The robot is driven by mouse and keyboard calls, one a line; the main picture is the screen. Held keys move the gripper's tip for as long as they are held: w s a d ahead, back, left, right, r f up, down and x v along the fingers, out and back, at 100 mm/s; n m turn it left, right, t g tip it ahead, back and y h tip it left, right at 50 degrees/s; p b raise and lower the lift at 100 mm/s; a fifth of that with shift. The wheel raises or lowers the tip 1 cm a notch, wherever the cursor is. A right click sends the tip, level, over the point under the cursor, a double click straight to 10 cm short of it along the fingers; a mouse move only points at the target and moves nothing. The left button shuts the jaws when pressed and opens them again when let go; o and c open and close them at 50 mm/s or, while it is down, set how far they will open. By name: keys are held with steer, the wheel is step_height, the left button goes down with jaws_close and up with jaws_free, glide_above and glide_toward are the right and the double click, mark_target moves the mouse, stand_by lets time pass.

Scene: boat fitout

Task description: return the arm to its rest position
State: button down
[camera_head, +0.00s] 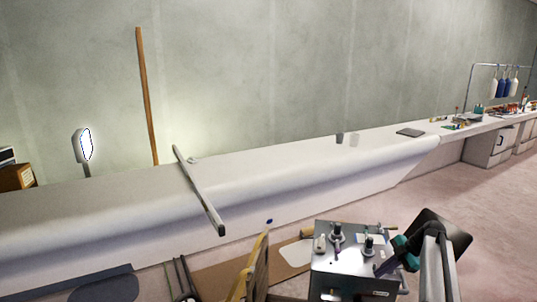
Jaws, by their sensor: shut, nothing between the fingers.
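My arm shows at the lower right as a grey link with a teal joint. My gripper (384,268) is a small dark shape at the end of the arm, left of the teal joint. It is shut and holds nothing that I can see. It is close to the right part of a grey metal box top (345,287); I cannot tell whether it touches it. The fingertips are too small to make out clearly.
Dark upright pieces (337,232) stand on the box top. A black panel (455,232) is behind the arm. A long white counter (300,165) runs along the wall, with a grey bar (200,192) across its edge. Pinkish floor (490,200) is open at right.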

steer(key=s+a+f+g+p, duration=0.2)
steer(key=s+a+f, duration=0.55)
steer(key=a, duration=0.25)
steer(key=s+a+f+g+p, duration=0.1)
steer(key=s+a+f+g, duration=0.1)
steer(key=s+a+f, duration=0.6)
steer(key=s+a+f+m+g+h+p, duration=0.1)
steer(key=s+a+f+m, duration=0.1)
steer(key=s+a+f, duration=0.4)
steer(key=s+a+f+m+g+h+p, duration=0.1)
steer(key=s+a+f+g, duration=0.2)
steer(key=s, duration=0.4)
steer(key=s+d+f+m+h+p, duration=0.1)
steer(key=s+m+h, duration=0.1)
steer(key=s+m, duration=0.6)
steer(key=s+f+m+h, duration=0.1)
steer(key=s+m+h, duration=0.1)
steer(key=s+m, duration=0.7)
steer(key=shift+s+d+f+m+t+h+p, duration=0.3)
steer(key=shift+s+d+f+t+p, duration=0.1)
steer(key=shift+s, duration=0.65)
